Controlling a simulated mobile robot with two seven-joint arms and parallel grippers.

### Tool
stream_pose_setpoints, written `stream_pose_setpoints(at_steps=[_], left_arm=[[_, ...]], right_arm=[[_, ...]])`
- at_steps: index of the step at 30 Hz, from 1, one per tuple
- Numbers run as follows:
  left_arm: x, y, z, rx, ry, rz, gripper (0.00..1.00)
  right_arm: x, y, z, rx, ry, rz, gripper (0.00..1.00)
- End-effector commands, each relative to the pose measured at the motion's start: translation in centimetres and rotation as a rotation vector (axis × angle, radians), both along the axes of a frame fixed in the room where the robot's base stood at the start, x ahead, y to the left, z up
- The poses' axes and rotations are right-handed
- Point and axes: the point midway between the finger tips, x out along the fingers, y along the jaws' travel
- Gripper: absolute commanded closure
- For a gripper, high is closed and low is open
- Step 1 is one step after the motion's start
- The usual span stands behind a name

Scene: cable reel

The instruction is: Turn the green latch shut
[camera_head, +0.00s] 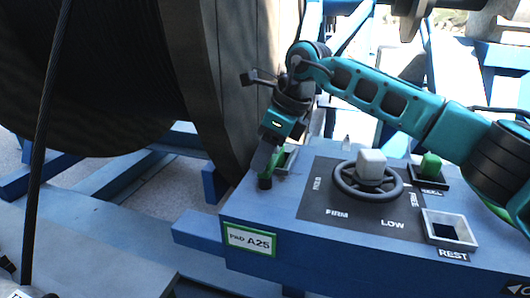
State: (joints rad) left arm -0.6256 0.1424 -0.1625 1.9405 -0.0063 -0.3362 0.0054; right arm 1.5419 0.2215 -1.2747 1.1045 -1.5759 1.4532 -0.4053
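My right arm comes in from the right. Its gripper (266,177) points down at the left back corner of the blue panel box (300,243). A green piece (277,159), which looks like the green latch, shows just right of the fingers, beside a small grey bracket (290,157). The fingers partly cover it, and I cannot tell whether they grip it or only stand against it. A second green piece (430,163) stands upright in a dark socket at the panel's right back. My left gripper is not in view.
A dark handwheel (368,182) with a pale knob stands mid-panel, near FIRM and LOW markings. An open square socket (450,229) marked REST is at the right. A large cable reel (200,70) rises close to the gripper's left. A sign (249,240) reads PAD A25.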

Motion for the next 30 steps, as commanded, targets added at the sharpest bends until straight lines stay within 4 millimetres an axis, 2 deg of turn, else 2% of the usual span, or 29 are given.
stream_pose_setpoints(at_steps=[1,4,14,17,24,30], left_arm=[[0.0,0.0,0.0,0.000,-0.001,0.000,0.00],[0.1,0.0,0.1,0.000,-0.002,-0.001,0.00],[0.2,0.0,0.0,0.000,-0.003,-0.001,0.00],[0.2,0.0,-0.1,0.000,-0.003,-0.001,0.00],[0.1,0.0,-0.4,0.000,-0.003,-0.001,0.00],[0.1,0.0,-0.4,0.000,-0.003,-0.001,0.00]], right_arm=[[0.0,0.0,0.0,0.000,0.000,-0.001,0.53],[0.0,0.0,0.0,0.000,0.001,-0.002,0.45],[-0.1,-0.2,0.6,0.001,0.001,-0.003,0.45],[-0.2,-0.7,1.9,0.002,-0.001,-0.002,0.45],[-0.8,-2.7,6.9,0.001,-0.003,-0.003,0.45],[-1.2,-4.1,10.3,0.001,-0.001,-0.004,0.45]])
